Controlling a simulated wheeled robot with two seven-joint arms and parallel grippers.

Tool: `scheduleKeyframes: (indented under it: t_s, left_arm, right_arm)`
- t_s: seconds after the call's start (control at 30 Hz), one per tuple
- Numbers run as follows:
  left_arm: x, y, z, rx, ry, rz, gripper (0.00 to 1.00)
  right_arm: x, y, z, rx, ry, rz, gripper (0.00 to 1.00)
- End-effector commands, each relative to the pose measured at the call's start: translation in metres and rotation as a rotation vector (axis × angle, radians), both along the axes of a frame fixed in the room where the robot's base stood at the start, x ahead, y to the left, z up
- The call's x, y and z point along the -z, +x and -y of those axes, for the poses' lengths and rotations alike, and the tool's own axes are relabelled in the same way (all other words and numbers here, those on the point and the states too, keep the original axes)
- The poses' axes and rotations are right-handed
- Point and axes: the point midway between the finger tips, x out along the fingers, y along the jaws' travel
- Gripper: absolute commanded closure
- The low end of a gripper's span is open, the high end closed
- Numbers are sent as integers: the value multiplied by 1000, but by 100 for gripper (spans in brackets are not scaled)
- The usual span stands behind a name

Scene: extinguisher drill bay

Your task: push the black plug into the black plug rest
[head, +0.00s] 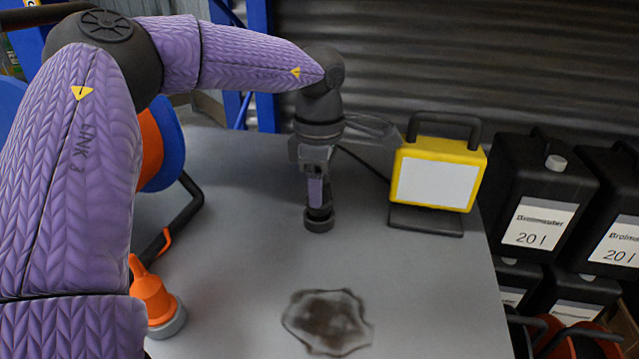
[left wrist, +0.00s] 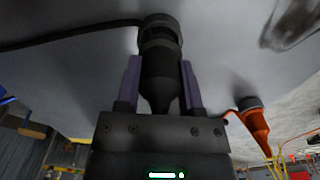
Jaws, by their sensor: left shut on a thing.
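My left gripper (head: 317,196) points down over the table, shut on the black plug (left wrist: 162,72). In the left wrist view the plug's tapered end lies between the purple fingers and its wide end faces away from the palm. The dark round plug rest (head: 319,220) stands on the table directly under the gripper. It also shows in the left wrist view (left wrist: 161,24), beyond the plug and about in line with it. A narrower, partly lit band shows between the plug's wide body and the rest's rim. I cannot tell how deep the plug sits. My right gripper is not in view.
A yellow work lamp (head: 438,173) stands right of the gripper, with a black cable (head: 362,163) behind the gripper. An orange plug (head: 151,292) stands in a grey base at front left. A dark stain (head: 328,322) marks the front table. Black canisters (head: 541,200) stand at right.

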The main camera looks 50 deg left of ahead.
Motion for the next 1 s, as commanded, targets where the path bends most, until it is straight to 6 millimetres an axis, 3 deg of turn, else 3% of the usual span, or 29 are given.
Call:
scheduleKeyframes:
  t_s: [1.0]
  left_arm:
    - [16,0,0,0,0,0,100]
  right_arm:
    - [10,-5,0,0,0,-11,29]
